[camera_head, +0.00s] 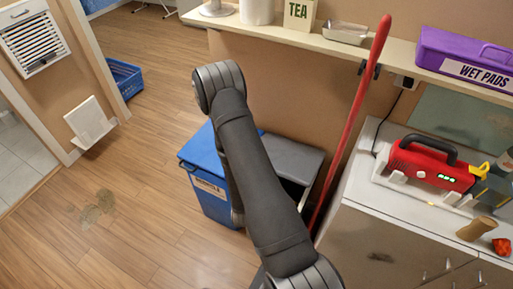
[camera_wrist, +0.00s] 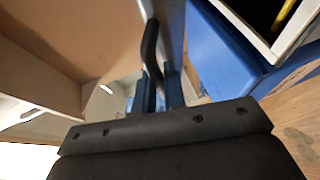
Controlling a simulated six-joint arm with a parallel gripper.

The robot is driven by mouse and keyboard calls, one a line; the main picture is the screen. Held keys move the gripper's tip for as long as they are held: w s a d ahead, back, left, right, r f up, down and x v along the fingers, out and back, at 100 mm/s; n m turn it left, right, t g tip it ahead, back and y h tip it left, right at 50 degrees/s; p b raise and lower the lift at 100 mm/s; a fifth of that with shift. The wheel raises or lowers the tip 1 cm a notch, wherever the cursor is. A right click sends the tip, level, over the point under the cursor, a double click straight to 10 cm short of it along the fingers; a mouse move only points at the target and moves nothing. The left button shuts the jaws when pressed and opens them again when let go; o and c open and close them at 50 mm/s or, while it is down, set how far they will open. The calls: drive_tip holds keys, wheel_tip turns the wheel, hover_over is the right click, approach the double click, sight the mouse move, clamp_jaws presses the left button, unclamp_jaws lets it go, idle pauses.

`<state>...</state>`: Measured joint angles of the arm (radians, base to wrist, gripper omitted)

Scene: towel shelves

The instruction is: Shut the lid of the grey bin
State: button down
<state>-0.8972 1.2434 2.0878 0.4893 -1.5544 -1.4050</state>
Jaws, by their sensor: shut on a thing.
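The grey bin's lid (camera_head: 285,155) shows in the head view just right of my arm. It is raised and tilted, with a dark gap and a pale rim below its front edge. Most of the bin's body is hidden behind my arm. In the wrist view my gripper (camera_wrist: 158,86) is shut on a dark curved bar (camera_wrist: 151,45); I cannot tell for sure whether it is part of the lid. A white-rimmed dark opening (camera_wrist: 262,18) with something yellow inside is at the upper right. In the head view my gripper is hidden behind my arm.
A blue bin (camera_head: 206,185) with a label stands left of the grey one. A red pole (camera_head: 352,120) leans close on the right, beside a cabinet (camera_head: 375,235) carrying a red device (camera_head: 430,165). A shelf (camera_head: 290,36) runs above.

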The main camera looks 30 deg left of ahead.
drive_tip(key=s+f, duration=0.1)
drive_tip(key=f, duration=0.7)
drive_tip(key=s+f, duration=0.2)
drive_tip(key=f, duration=0.6)
drive_tip(key=shift+s, duration=0.3)
drive_tip(key=c, duration=1.8)
unclamp_jaws()
drive_tip(key=shift+f, duration=0.1)
drive_tip(key=shift+s, duration=0.1)
drive_tip(key=v, duration=1.7)
drive_tip(key=shift+s, duration=0.1)
